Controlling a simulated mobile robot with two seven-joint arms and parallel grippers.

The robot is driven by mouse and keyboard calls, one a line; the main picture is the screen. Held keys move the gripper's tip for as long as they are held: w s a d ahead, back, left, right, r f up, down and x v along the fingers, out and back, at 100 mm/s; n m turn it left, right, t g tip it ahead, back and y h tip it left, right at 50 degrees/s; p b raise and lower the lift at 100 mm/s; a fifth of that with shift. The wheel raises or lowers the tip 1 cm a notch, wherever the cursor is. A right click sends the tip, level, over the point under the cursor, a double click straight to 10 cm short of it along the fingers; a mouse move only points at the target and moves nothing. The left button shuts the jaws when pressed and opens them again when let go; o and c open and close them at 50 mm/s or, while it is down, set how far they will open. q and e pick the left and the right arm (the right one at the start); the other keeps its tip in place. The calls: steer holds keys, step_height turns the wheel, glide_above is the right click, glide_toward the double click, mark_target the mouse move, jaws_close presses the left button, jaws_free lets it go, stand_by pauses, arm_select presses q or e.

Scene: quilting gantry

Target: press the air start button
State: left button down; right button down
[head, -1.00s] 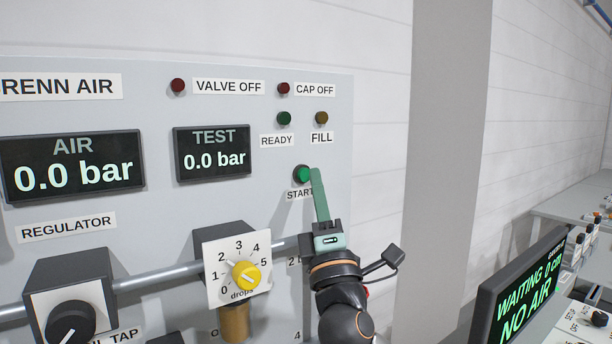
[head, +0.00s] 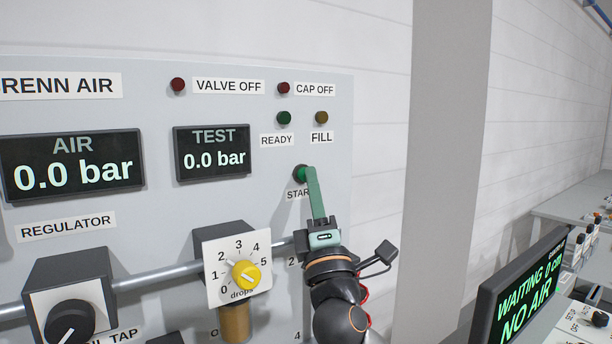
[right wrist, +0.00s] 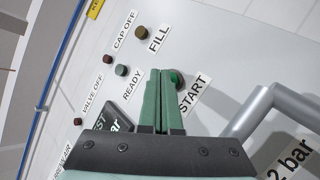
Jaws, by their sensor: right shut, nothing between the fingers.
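The green start button (head: 299,174) sits in a dark ring on the grey panel, above its START label (head: 297,195). It also shows in the right wrist view (right wrist: 176,78), beside the fingertips. My right gripper (head: 310,172) is shut and empty, with its green fingers pointing up at the button. In the head view the fingertips overlap the right part of the button. Whether they touch it I cannot tell. The AIR display (head: 72,163) and the TEST display (head: 212,152) both read 0.0 bar. My left gripper is not in view.
A metal pipe (head: 160,279) runs across the panel below the button. The yellow drops knob (head: 246,275) and the black regulator knob (head: 70,327) stick out at the lower left. A screen (head: 525,290) reading "NO AIR" stands at the lower right.

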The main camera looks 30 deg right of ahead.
steer(key=shift+w+y, duration=0.3)
steer(key=shift+s, duration=0.15)
stand_by(0.5)
steer(key=shift+s, duration=0.75)
steer(key=s, duration=0.3)
steer(key=s+p, duration=0.1)
steer(key=s, duration=0.1)
steer(key=shift+d, duration=0.25)
stand_by(0.5)
